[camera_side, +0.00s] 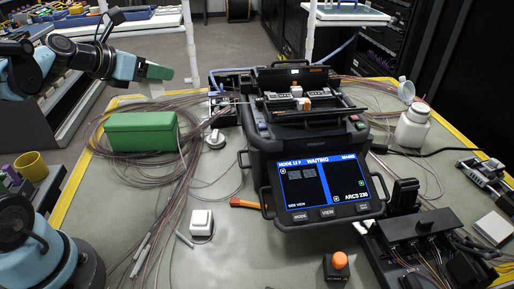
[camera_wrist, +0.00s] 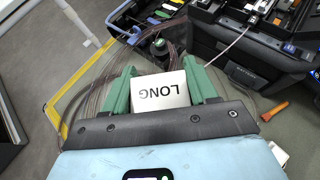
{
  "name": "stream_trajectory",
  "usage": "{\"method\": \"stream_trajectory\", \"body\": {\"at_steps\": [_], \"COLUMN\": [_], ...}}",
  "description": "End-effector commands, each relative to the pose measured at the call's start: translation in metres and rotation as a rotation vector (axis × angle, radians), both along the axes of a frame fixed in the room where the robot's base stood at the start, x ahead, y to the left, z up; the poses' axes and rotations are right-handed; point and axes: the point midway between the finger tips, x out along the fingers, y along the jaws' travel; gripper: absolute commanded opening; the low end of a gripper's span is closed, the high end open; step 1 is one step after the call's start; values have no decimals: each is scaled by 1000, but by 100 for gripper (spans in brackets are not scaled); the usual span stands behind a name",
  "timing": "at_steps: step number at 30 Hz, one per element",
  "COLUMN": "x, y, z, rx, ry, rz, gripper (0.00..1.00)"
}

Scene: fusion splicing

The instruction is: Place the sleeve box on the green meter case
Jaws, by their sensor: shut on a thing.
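The sleeve box (camera_wrist: 160,91) is white and marked "LONG". In the wrist view it sits between the two green fingers of my gripper (camera_wrist: 161,85), which is shut on it. In the side view my gripper (camera_side: 157,74) is at the upper left, and part of the white box (camera_side: 152,89) shows below its green finger. The green meter case (camera_side: 140,132) lies on the bench at the left, its lid shut. The box is above and apart from the case. I cannot make out the case in the wrist view.
Loose brown fibre coils (camera_side: 105,120) lie around the case. The black fusion splicer (camera_side: 300,130) stands to its right, its screen lit. A white square block (camera_side: 201,222) and a yellow cup (camera_side: 31,165) are also near. Bare bench shows in front of the case.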

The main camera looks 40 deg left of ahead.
Motion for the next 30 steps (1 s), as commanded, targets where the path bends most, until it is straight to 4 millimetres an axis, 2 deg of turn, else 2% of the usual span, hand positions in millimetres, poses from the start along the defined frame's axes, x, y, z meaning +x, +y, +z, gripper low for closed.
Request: {"method": "stream_trajectory", "body": {"at_steps": [1, 6, 18, 24, 30], "x": [0, 0, 2, 1, 2], "y": [10, 36, 88, 101, 103], "z": [-5, -21, -53, -61, -72], "rx": [-1, 0, -1, 0, 1], "ry": [0, -2, -1, -1, -1], "rz": [7, 4, -2, -4, -5], "gripper": [26, 26, 26, 26, 26]}}
